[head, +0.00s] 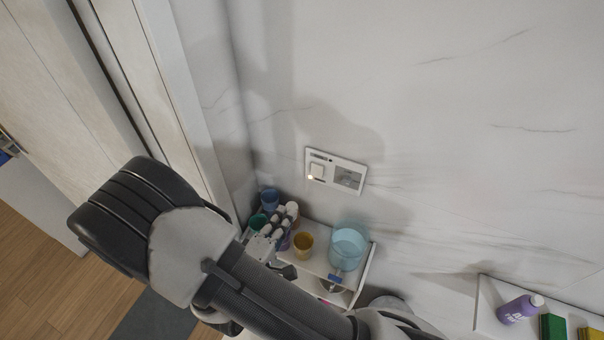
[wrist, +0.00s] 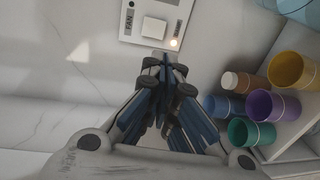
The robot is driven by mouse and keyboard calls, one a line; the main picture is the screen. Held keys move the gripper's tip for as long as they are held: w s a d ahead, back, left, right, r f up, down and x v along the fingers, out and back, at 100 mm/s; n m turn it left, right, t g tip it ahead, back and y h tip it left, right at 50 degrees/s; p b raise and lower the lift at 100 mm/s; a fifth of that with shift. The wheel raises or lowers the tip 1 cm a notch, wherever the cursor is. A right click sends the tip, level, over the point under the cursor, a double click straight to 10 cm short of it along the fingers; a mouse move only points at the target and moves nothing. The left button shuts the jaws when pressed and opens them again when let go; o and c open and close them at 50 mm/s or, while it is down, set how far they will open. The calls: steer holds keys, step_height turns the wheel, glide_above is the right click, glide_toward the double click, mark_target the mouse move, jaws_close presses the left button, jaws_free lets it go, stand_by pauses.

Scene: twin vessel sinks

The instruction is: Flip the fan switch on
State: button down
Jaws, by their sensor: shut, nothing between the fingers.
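The fan switch (wrist: 154,28) is a white square rocker on a white wall plate (wrist: 128,30) marked FAN. In the head view the fan switch (head: 317,169) is in the left part of the plate, next to a grey socket (head: 348,178). My gripper (wrist: 164,62) is shut and empty. In the wrist view its fingertips point at the plate's lower edge, just below the rocker. I cannot tell whether they touch the plate. In the head view my arm partly hides the area below the switch.
A small shelf (head: 318,262) below the plate holds several coloured cups and a clear blue container (head: 347,247). In the wrist view the cups, including a purple one (wrist: 272,105), stand close right of my gripper. A purple bottle (head: 519,309) stands at lower right. The wall above is bare.

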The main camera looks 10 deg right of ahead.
glide_toward(311, 174)
steer(key=x, duration=0.6)
steer(key=shift+w+d+p, duration=0.3)
stand_by(0.4)
